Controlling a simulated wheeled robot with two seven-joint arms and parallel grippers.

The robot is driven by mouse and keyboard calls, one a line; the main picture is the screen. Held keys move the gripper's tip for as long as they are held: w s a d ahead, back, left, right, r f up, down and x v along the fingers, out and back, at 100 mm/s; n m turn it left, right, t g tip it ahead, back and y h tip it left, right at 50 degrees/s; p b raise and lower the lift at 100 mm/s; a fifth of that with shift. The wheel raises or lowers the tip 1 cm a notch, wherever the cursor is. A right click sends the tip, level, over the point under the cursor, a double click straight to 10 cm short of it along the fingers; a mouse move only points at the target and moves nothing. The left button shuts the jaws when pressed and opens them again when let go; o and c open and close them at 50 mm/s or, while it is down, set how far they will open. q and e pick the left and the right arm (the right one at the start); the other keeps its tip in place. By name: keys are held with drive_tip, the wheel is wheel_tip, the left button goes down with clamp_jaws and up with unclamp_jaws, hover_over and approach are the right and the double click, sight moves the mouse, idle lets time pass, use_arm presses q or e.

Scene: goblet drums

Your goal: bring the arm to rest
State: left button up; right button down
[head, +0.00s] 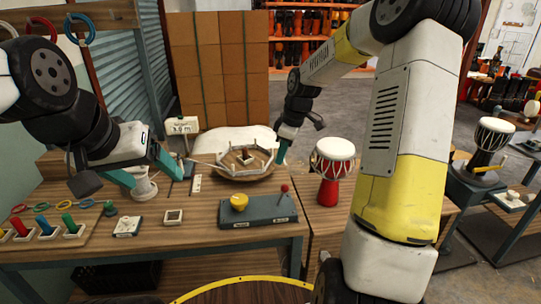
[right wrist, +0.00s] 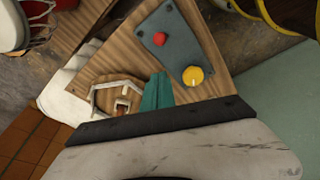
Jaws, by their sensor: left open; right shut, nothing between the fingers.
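My left gripper (head: 147,172) is open over the left part of the wooden workbench (head: 190,241). Its teal fingers are apart, with a small white stand (head: 143,188) showing between or behind them; I cannot tell if they touch it. My right gripper (head: 282,151) is shut and empty, pointing down at the right rim of a round wooden tray (head: 243,176) with pale pieces in it. In the right wrist view its closed teal fingers (right wrist: 158,91) show just beside the tray. Whether they touch the tray is unclear.
A red goblet drum (head: 328,190) stands right of the right gripper, partly near my forearm. A grey board (head: 262,213) with yellow and red knobs lies at the bench front. Coloured handles (head: 45,226) sit at left. A black drum (head: 486,146) stands far right.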

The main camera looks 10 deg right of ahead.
drive_tip(key=shift+r, duration=0.1)
drive_tip(key=s+r+m+t, duration=0.1)
drive_tip(key=s+r+m, duration=0.3)
drive_tip(key=s, duration=0.5)
drive_tip(key=s+a+r+m+t, duration=0.1)
drive_tip(key=s+r+m, duration=0.3)
drive_tip(key=s, duration=0.5)
drive_tip(key=s+r+m+t, duration=0.2)
drive_tip(key=s+r+m, duration=0.2)
drive_tip(key=s+r, duration=0.3)
drive_tip(key=shift+s+a, duration=0.15)
drive_tip(key=shift+s, duration=0.8)
